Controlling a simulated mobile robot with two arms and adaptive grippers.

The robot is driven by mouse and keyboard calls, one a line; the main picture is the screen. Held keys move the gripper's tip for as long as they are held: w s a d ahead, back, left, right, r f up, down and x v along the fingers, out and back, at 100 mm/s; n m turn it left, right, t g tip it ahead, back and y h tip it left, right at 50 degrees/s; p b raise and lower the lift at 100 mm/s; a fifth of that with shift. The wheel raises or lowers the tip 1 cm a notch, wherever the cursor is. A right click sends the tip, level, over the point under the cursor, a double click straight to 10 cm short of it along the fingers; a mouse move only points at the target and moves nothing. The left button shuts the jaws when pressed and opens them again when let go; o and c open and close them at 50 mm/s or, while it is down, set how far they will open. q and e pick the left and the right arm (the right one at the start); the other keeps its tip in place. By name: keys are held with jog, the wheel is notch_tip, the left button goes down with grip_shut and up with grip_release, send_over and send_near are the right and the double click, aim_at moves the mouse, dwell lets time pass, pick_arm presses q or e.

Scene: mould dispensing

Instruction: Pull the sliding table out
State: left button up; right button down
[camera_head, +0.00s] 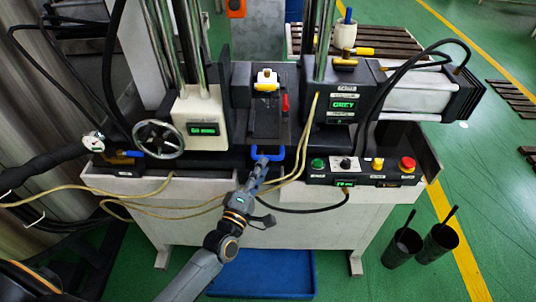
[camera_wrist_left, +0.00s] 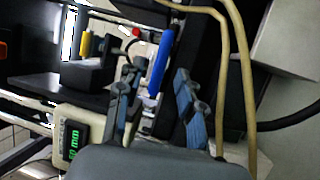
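The sliding table (camera_head: 266,128) is a dark plate between the two machine heads, carrying a white block with a yellow part. A blue handle (camera_head: 268,155) sits at its front edge. My left gripper (camera_head: 258,170) reaches up to the handle from below. In the left wrist view the blue handle (camera_wrist_left: 160,65) shows between the two spread fingers of my left gripper (camera_wrist_left: 156,75). The fingers are open, with visible gaps on either side of the handle. Whether a finger touches it cannot be told. My right gripper is not in view.
A handwheel (camera_head: 158,139) stands left, and a button panel (camera_head: 365,172) with a red stop button stands right. Yellowish hoses (camera_head: 140,191) cross the bench front near my gripper. Two dark cups (camera_head: 402,248) and a blue tray (camera_head: 265,272) are on the floor.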

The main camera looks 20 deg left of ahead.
aim_at(267, 156)
pick_arm(q)
jog(key=shift+w+d+r+p, duration=0.15)
jog(key=shift+w+r, duration=0.05)
jog(key=shift+w, duration=1)
jog(key=shift+w+d+r+p, duration=0.15)
jog(key=shift+w, duration=1)
grip_shut()
